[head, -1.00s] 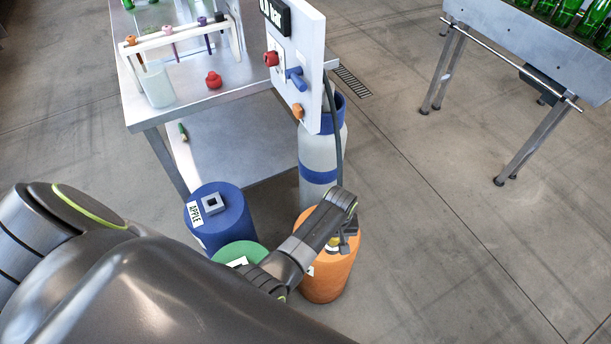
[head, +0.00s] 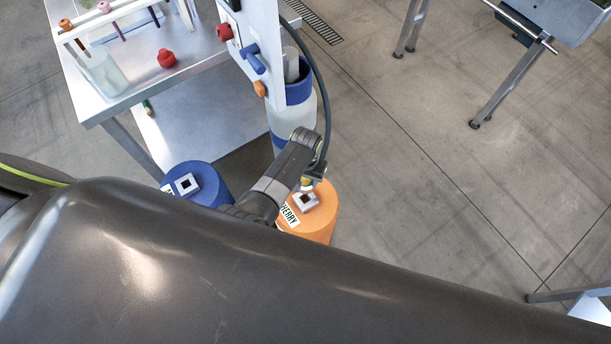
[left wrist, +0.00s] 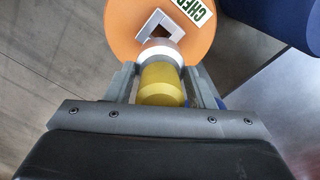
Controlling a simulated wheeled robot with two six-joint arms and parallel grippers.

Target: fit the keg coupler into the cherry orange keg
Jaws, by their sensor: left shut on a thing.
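The orange keg (head: 325,205), labelled CHERRY, stands on the floor with a square grey socket (head: 306,201) on its top. It also shows in the left wrist view (left wrist: 122,22). My left gripper (head: 313,173) is over the keg, shut on the keg coupler (left wrist: 160,85), a yellow body with a pale collar and end. In the left wrist view the coupler's end overlaps the near edge of the square socket (left wrist: 157,27). In the head view it appears just above the socket. I cannot tell whether they touch. My right gripper is not in view.
A blue keg (head: 205,182) stands left of the orange one. A grey-and-blue cylinder (head: 292,110) stands behind, beside a white panel (head: 262,45) with a dark hose (head: 325,85). A metal table (head: 205,75) is at upper left.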

